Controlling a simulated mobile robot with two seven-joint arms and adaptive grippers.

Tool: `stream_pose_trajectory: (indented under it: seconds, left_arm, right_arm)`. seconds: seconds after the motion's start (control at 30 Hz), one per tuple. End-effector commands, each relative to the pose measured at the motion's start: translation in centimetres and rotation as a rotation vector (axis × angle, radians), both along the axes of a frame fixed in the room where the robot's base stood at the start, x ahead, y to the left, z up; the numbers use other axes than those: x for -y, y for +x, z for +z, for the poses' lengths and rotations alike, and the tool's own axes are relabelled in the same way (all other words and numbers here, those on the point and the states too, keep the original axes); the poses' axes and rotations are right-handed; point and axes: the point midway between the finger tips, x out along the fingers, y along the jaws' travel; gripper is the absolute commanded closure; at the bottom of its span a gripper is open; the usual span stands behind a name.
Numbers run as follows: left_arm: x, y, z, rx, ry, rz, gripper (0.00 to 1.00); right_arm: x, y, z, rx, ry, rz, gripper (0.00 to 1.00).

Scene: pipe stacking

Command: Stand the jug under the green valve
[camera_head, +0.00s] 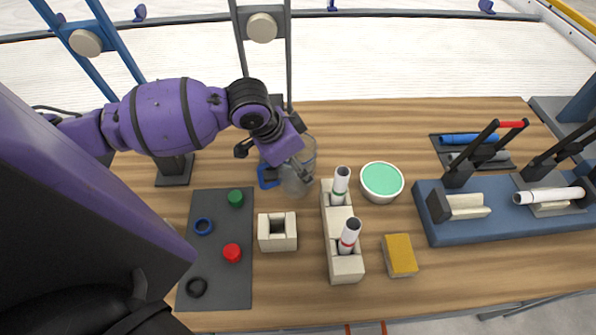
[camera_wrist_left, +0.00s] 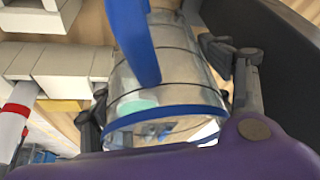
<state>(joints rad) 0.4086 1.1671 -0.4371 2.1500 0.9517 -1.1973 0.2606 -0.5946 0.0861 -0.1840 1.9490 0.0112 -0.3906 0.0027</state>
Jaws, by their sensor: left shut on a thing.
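The jug (camera_head: 299,180) is clear, with a blue handle (camera_head: 267,175). It is at the middle of the table, and I cannot tell if its base touches the wood. My left gripper (camera_head: 283,160) is shut around the jug's body. In the left wrist view the jug (camera_wrist_left: 185,65) sits between the two fingers, with its blue rim toward the camera and the handle across its near side. I cannot make out a green valve in either view. My right gripper is not in view.
A cream block holder (camera_head: 343,265) with two upright tubes stands close right of the jug. A green-topped white bowl (camera_head: 382,181) is beyond it. A small cream block (camera_head: 277,232) and a grey mat (camera_head: 219,274) with caps and rings lie in front. Posts stand behind.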

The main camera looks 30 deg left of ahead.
Motion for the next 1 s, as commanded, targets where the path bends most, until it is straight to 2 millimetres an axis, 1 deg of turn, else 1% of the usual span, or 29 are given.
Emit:
stream_pose_trajectory:
  seconds: [0.2,0.27,0.6,0.63,0.77,0.8,1.0]
  left_arm:
    - [0.0,-0.1,-3.4,-0.005,-0.001,0.001,0.77]
    - [0.1,-0.1,-4.0,-0.003,-0.002,0.0,0.77]
    - [0.0,-0.1,-4.3,-0.001,-0.001,0.0,0.77]
    - [0.0,-0.1,-4.4,-0.001,-0.001,0.0,0.26]
    - [0.0,-0.1,-4.3,0.0,0.0,-0.001,0.09]
    - [0.0,-0.1,-4.3,-0.001,0.0,-0.001,0.08]
    - [0.0,-0.1,-4.3,0.0,0.0,-0.001,0.08]
  right_arm:
    - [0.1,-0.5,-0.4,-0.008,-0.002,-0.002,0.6]
    - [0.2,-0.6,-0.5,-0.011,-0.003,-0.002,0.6]
    - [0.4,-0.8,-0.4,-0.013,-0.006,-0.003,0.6]
    - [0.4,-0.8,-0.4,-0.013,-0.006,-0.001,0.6]
    - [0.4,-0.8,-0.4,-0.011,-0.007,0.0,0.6]
    - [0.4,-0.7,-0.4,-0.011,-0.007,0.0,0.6]
    - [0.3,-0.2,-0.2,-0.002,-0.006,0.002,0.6]
